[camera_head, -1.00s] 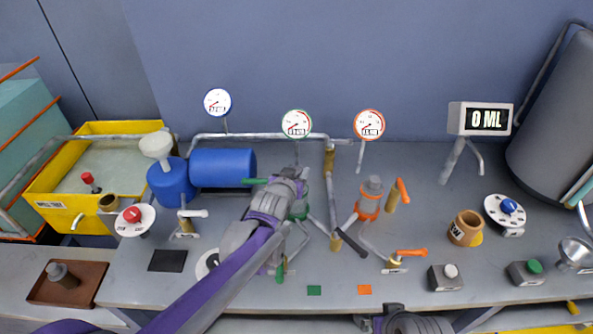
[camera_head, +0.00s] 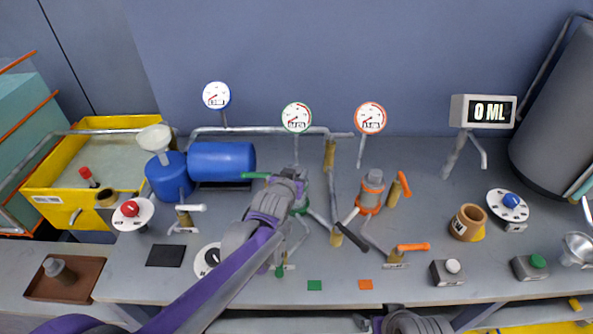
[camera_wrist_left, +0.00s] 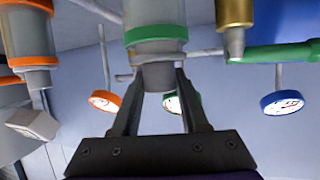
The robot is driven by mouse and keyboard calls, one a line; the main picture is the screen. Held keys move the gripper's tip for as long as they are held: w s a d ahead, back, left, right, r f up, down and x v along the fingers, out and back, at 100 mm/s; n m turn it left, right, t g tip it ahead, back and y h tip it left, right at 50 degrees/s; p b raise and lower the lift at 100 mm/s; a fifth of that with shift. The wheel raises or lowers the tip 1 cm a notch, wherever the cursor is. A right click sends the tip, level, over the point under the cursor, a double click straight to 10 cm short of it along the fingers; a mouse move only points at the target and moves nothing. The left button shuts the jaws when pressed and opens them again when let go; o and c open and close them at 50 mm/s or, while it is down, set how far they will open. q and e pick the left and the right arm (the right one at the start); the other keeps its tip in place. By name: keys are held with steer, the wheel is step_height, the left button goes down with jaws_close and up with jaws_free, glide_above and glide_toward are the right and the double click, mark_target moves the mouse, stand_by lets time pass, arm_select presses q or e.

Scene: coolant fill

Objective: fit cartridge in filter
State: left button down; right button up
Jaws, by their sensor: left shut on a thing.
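My left gripper (camera_head: 293,178) is over the green-banded filter (camera_head: 301,206) in the middle of the bench and hides most of it. In the left wrist view its two fingers (camera_wrist_left: 160,88) are shut on a grey cylindrical cartridge (camera_wrist_left: 158,76). The cartridge is in line with the green-banded filter (camera_wrist_left: 155,35) and meets its grey end; part of it shows outside. How deep it sits cannot be told. The orange-banded filter (camera_head: 370,197) stands to the right, with a grey piece on top. My right arm shows at the bottom edge; its fingers are not clear.
Another grey cylinder (camera_head: 60,271) stands on a brown tray (camera_head: 88,285) at left. Pipes and a green-handled valve (camera_head: 255,175) crowd the green filter. Gauges (camera_head: 297,117) stand behind. A wooden cup (camera_head: 467,222) and buttons are at right.

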arm_select(q)
steer(key=shift+f+b, duration=0.3)
steer(key=shift+f, duration=0.15)
steer(key=shift+c, duration=1.7)
jaws_free()
steer(key=shift+s, duration=0.15)
steer(key=v, duration=1)
steer(key=shift+s+r, duration=0.15)
steer(key=shift+s, duration=0.1)
steer(key=shift+a, duration=0.25)
